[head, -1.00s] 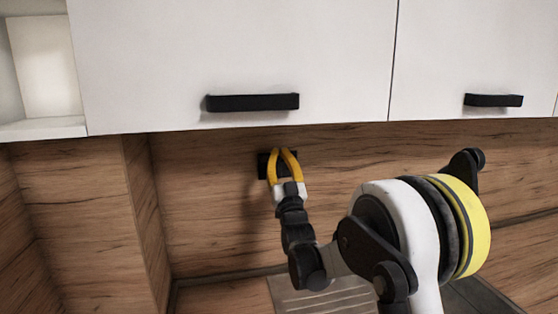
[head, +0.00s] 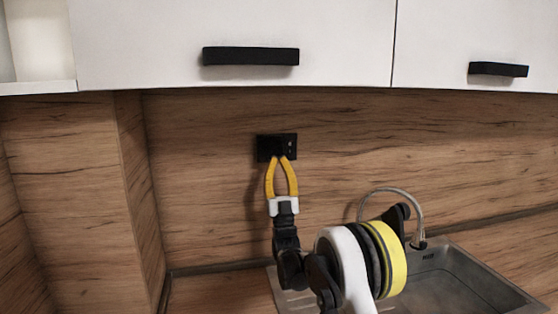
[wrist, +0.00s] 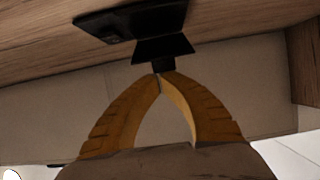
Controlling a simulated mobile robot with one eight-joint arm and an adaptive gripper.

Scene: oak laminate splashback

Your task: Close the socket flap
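The black socket (head: 290,146) is mounted on the wooden splashback, under the wall cabinets. In the wrist view the socket plate (wrist: 110,24) shows at the top. A dark flap-like piece (wrist: 163,48) stands out from it, with a small dark block below it at the fingertips. My gripper (head: 281,158) has yellow fingers, bowed apart in the middle with their tips together at the socket's lower edge. In the wrist view its tips (wrist: 159,77) meet just below the dark block. I cannot tell whether they touch it. The flap's angle is unclear in the head view.
White wall cabinets (head: 180,40) with black handles hang above the socket. A wooden side panel (head: 75,190) stands to the left. A metal sink (head: 440,285) with a curved tap (head: 418,215) is at the lower right. The splashback around the socket is clear.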

